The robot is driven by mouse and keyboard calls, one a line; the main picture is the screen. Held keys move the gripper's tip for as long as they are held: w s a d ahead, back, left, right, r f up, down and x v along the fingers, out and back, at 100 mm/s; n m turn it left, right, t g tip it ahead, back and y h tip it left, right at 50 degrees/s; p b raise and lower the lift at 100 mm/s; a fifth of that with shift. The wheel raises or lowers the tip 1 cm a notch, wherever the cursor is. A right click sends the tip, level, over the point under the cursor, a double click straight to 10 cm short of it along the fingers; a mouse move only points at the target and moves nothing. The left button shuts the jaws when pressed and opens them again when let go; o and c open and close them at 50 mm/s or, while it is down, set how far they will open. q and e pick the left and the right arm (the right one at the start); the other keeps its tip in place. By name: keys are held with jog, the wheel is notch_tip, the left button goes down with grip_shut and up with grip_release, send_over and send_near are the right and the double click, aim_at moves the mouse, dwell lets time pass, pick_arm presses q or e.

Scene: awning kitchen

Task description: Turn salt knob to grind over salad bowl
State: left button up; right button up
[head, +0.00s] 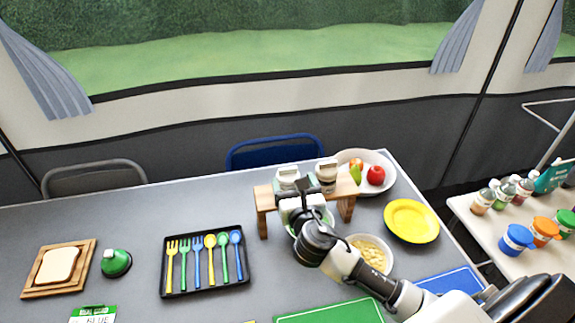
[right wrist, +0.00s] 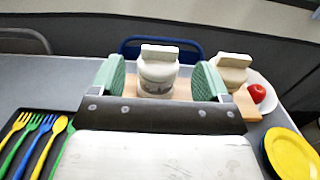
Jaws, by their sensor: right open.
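A white grinder with a flat knob (head: 287,174) sits at the left of a small wooden stand (head: 262,200). A second, beige-looking grinder (head: 327,171) sits at its right. I cannot read which is salt. My right gripper (head: 304,190) is open at the stand. In the right wrist view its green-padded fingers (right wrist: 158,76) are apart, with the white grinder (right wrist: 159,68) showing between them and the beige grinder (right wrist: 233,72) outside to the right. I cannot tell whether the fingers touch it. A bowl with a green rim (head: 330,217) under the stand is mostly hidden by my arm. My left gripper is out of view.
A fruit bowl (head: 383,186) stands behind right of the stand, a yellow plate (head: 411,221) to the right. A bowl of yellowish food (head: 371,252) is beside my right arm. A black cutlery tray (head: 205,289) lies left. Grey table is clear between tray and stand.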

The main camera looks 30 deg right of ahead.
aim_at(289, 170)
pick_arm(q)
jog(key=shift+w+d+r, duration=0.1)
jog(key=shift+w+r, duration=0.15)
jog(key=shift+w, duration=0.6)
pick_arm(e)
jog(key=x, duration=0.6)
jog(key=shift+f, duration=0.1)
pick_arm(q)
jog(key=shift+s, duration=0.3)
pick_arm(e)
jog(key=c, duration=0.8)
